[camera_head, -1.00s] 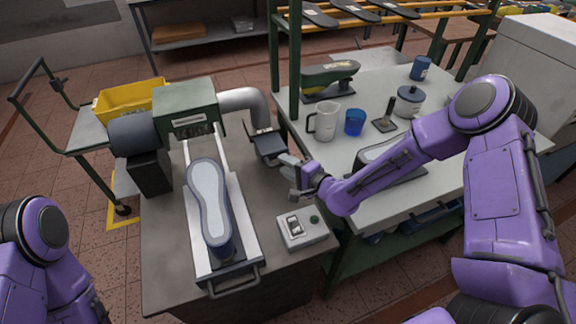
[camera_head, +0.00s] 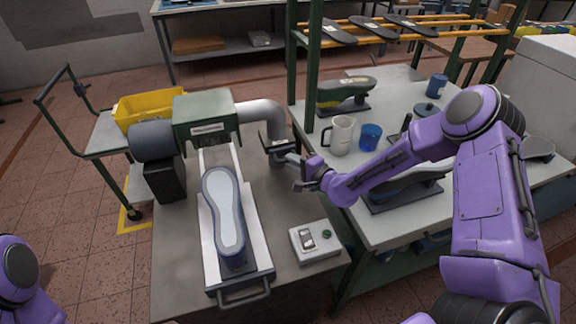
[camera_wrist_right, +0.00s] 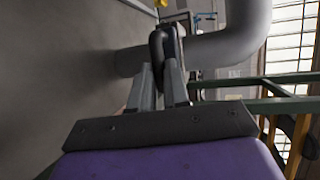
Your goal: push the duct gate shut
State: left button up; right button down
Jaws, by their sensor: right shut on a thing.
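The grey duct (camera_head: 262,112) comes out of the green machine (camera_head: 205,115) and bends down toward the bench. The dark duct gate (camera_head: 276,146) sits at its lower end, with its plate partly seen. My right gripper (camera_head: 297,163) is at the near right side of the gate. In the right wrist view, my right gripper (camera_wrist_right: 165,85) is shut on the dark gate handle (camera_wrist_right: 168,45), in front of the grey duct (camera_wrist_right: 220,45). How far the plate is inside the gate is hard to tell. My left gripper is out of view; only part of the left arm shows at lower left.
A switch box (camera_head: 314,241) stands at the bench's right front. The table at right holds a clear jug (camera_head: 341,136) and a blue cup (camera_head: 371,136). A yellow bin (camera_head: 150,105) stands behind left.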

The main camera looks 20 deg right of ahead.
jog(key=c, duration=1.1)
grip_release()
jog(key=shift+w+d+r, duration=0.1)
jog(key=shift+w, duration=0.15)
jog(key=v, duration=1)
jog(key=shift+s, duration=0.25)
jog(key=shift+d, duration=0.1)
